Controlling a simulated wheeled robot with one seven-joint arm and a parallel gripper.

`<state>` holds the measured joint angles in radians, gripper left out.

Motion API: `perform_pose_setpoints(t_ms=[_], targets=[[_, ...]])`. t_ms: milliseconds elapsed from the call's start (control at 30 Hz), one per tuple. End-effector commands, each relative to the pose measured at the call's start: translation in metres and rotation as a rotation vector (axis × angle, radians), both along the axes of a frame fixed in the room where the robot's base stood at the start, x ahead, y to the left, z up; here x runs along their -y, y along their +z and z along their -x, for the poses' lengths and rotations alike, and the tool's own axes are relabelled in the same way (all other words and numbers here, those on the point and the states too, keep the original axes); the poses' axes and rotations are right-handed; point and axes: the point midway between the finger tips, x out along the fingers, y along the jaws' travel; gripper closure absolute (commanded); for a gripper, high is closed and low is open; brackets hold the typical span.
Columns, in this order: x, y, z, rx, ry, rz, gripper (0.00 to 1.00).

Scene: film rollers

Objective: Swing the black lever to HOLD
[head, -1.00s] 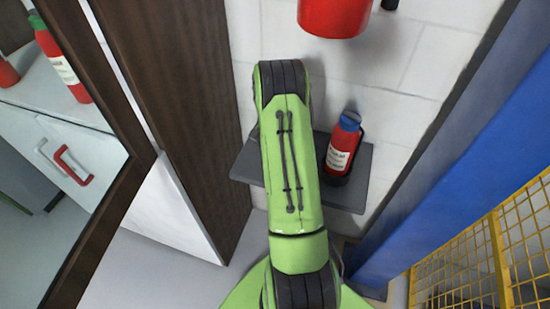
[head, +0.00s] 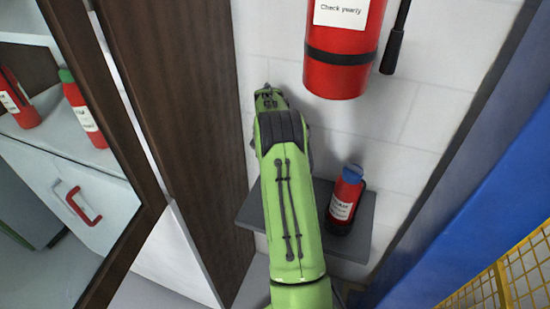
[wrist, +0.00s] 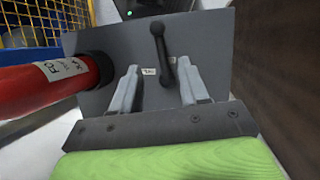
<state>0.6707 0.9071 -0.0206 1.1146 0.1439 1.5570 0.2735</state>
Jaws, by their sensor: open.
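In the wrist view the black lever (wrist: 161,45) stands out from a grey board, with its round knob at the upper end. My gripper (wrist: 158,68) is open, its two pale fingers pointing at the board. In the picture the lever's lower part lies between the fingertips; I cannot tell whether they touch it. A small white label (wrist: 149,71) sits left of the lever's lower part and another pale label (wrist: 172,61) right of it; their words are too small to read surely. In the head view my arm hides the lever and the fingers.
A red bottle with a blue cap (head: 345,200) stands on the grey shelf (head: 355,243), right of my arm; it also shows in the wrist view (wrist: 40,88), close left of my gripper. A red extinguisher (head: 340,75) hangs above. A brown panel (head: 190,120) flanks the left.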

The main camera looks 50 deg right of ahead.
Motion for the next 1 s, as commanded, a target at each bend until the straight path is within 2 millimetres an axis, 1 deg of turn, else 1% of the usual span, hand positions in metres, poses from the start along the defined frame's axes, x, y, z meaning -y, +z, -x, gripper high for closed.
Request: perform_pose_setpoints(t_ms=[33,100,233,867,933,967,1000], targets=[[0.003,0.014,-0.005,0.001,0.0,0.002,0.56],[0.007,0.026,-0.009,0.0,0.0,0.001,0.56],[0.01,0.037,-0.013,-0.001,0.001,-0.001,0.56],[0.009,0.04,-0.015,0.001,0.004,0.0,0.56],[0.001,0.053,-0.018,0.023,0.033,0.013,0.56],[-0.005,0.062,-0.02,0.039,0.054,0.022,0.56],[-0.017,0.079,-0.022,0.071,0.093,0.039,0.56]])
